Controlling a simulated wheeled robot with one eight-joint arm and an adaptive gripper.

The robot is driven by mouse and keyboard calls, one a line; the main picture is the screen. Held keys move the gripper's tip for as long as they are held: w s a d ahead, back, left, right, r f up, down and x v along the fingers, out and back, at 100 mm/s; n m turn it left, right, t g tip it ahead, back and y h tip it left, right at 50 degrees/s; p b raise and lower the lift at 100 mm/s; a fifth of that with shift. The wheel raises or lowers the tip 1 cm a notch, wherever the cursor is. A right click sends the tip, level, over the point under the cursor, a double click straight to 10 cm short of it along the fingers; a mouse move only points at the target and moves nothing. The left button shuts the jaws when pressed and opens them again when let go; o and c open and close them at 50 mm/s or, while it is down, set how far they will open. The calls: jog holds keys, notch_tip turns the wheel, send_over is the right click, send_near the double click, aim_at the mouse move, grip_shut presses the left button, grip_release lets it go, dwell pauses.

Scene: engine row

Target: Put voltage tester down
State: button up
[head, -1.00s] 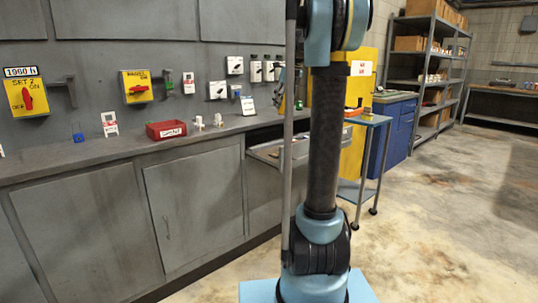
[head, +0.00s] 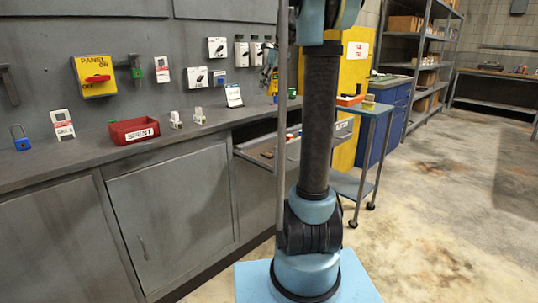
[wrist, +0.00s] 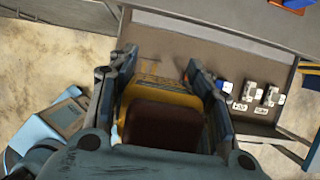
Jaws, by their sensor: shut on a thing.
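The voltage tester (wrist: 165,92), a yellow body with a dark brown part toward the camera, is between the fingers of my gripper (wrist: 160,72) in the wrist view. My gripper is shut on it and holds it over an open drawer (wrist: 210,38). The open drawer also shows in the head view (head: 256,152), under the counter (head: 75,165).
A red bin marked SPENT (head: 134,131), a blue padlock (head: 20,138) and a white card (head: 234,96) stand on the counter. Several small parts (wrist: 262,97) lie in the drawer's right part. A blue trolley (head: 366,145) stands right of the drawer. Open floor lies at right.

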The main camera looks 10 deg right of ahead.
jog(key=shift+a, duration=0.2)
jog(key=shift+w+a+f, duration=0.1)
jog(key=shift+a+f, duration=0.05)
jog(key=shift+f, duration=6.7)
jog(key=shift+w+a+f, duration=0.1)
jog(key=shift+a+f, duration=0.05)
jog(key=shift+f, duration=6.65)
jog(key=shift+f, duration=0.1)
jog(key=o, duration=1.3)
